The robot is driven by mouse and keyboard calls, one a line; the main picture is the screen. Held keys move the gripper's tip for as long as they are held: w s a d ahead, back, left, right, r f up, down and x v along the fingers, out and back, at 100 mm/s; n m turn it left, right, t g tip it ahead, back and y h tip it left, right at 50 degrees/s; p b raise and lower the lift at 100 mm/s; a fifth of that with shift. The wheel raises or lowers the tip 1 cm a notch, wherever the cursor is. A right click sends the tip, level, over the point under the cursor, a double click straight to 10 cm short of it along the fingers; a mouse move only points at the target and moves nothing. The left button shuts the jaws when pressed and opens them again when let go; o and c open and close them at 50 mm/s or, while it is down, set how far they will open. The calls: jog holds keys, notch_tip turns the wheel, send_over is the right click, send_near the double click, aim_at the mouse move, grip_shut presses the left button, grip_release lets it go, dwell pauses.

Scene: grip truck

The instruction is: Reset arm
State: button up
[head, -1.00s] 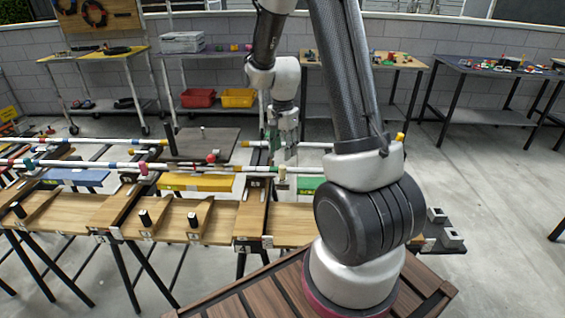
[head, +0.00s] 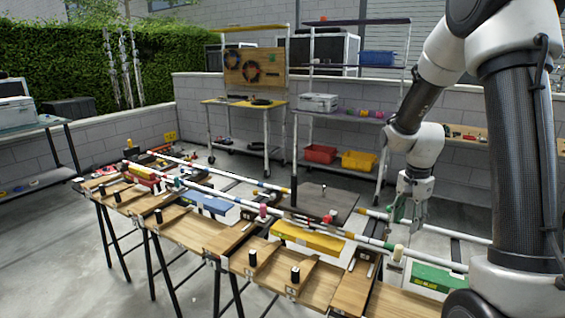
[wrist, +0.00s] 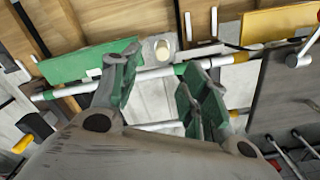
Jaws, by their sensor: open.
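My gripper (head: 410,212) hangs at the right of the head view, fingers pointing down, above the far side of the wooden workbench (head: 190,232). In the wrist view my gripper (wrist: 158,85) has its two grey-green fingers spread apart with nothing between them. A white pole (wrist: 155,73) with coloured bands passes behind the fingers; I cannot tell whether they touch it. A green block (wrist: 75,62) lies left of the fingers, and the green block (head: 432,279) also shows in the head view.
A dark board (head: 325,203) lies on the bench left of my gripper. A yellow block (head: 305,238) and a blue block (head: 207,203) sit along the bench. Black pegs (head: 295,273) stand on its front. Shelves with a red bin (head: 320,153) and a yellow bin (head: 358,161) stand behind.

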jog(key=s+a+r+n+t, duration=0.2)
jog(key=s+r+n, duration=0.4)
jog(key=s+r, duration=0.3)
jog(key=s+a+r+n+t, duration=0.2)
jog(key=s+r+n, duration=0.4)
jog(key=s+r, duration=0.4)
jog(key=s+a, duration=0.1)
jog(key=s, duration=0.3)
jog(key=shift+r+n+t, duration=0.15)
jog(key=shift+n+t, duration=0.15)
jog(key=shift+a, duration=0.1)
